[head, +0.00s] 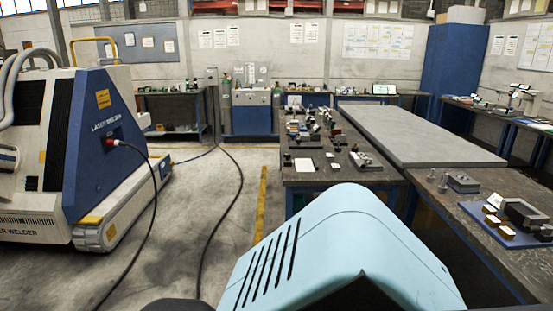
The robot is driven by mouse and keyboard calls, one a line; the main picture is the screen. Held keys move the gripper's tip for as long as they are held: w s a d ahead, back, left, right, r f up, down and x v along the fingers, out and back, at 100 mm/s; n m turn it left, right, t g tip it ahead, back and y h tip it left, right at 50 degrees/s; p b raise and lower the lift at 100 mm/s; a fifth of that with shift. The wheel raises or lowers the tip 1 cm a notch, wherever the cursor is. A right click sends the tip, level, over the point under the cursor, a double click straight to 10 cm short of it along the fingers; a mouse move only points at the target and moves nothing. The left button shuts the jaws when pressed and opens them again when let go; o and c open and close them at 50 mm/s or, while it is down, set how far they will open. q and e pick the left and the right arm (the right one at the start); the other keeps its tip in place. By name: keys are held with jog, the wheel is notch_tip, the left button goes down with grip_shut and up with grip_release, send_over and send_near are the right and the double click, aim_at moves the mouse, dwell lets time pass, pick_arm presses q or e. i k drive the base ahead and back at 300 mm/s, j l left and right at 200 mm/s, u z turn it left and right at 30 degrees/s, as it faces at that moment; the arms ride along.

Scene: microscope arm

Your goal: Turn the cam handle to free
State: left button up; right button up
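No cam handle can be made out in the head view. A small device with an arm on a stand (515,96) is on the bench at the far right; it is too small to tell its parts or whether it has a handle. Neither of my grippers is in view.
A dark workbench (340,178) with several small metal parts stands ahead. A grey slab-topped table (425,138) is beside it. Another bench (500,185) at right holds a blue tray (482,222) with blocks. A laser welder (95,140) stands left. Cables cross the open floor (190,230).

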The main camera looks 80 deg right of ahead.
aim_at(369, 161)
jog(key=l+z, duration=0.15)
jog(key=z, duration=0.3)
jog(key=l+z, duration=0.1)
jog(key=z, duration=0.35)
jog(key=l+z, duration=0.15)
jog(key=z, duration=0.3)
jog(key=i+l+z, duration=0.2)
jog(key=l+z, duration=0.2)
jog(key=i+l+z, duration=0.25)
jog(key=z, duration=0.2)
jog(key=i+l+z, duration=0.45)
jog(key=i+l, duration=0.3)
jog(key=i, duration=0.15)
jog(key=i+l, duration=0.25)
jog(key=i, duration=0.15)
jog(key=i+l, duration=0.3)
jog(key=i, duration=0.1)
